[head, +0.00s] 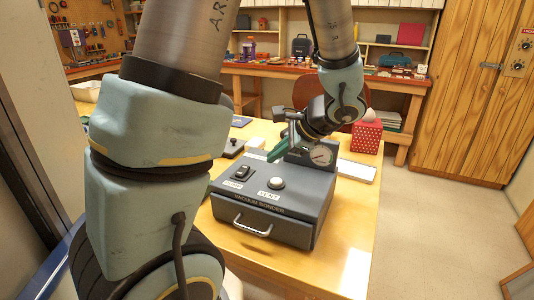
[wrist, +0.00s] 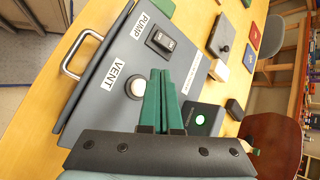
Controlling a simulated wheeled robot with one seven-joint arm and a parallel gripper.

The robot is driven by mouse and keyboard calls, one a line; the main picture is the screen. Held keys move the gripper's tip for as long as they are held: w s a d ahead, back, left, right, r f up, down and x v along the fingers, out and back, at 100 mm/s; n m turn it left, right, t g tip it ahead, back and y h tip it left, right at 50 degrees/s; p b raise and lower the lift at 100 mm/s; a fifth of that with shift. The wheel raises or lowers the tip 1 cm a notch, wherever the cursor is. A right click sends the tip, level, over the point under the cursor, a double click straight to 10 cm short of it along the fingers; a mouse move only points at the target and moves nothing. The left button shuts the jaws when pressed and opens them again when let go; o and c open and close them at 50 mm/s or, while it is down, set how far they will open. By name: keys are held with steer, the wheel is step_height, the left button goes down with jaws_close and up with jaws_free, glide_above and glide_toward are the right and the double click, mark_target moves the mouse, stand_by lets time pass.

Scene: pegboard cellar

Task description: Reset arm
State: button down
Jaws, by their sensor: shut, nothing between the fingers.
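My arm reaches across the head view from the upper left, and its end hangs over the back of a dark grey machine labelled "VACUUM BONDER" (head: 312,207). My gripper (head: 272,157) has green fingers, shut and empty, pointing down and left above the machine. In the wrist view the green fingers of my gripper (wrist: 160,74) lie together beside the white VENT button (wrist: 135,90). Whether they touch the machine, I cannot tell. The black PUMP rocker switch (wrist: 161,41) is further along the panel.
The machine stands on a yellow wooden table (head: 348,240). A red patterned box (head: 367,136) and a white tray (head: 356,170) are behind it. A grey block with a knob (wrist: 222,36) sits nearby. A red-brown chair (wrist: 270,145) is beyond. Floor is clear at right.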

steer(key=s+a+f+n+g+h, duration=0.2)
steer(key=s+a+n+g+h, duration=0.2)
steer(key=a+n, duration=0.8)
steer(key=s+n+h, duration=0.2)
steer(key=n, duration=0.2)
steer(key=shift+s+a, duration=0.15)
steer(key=shift+a, duration=0.1)
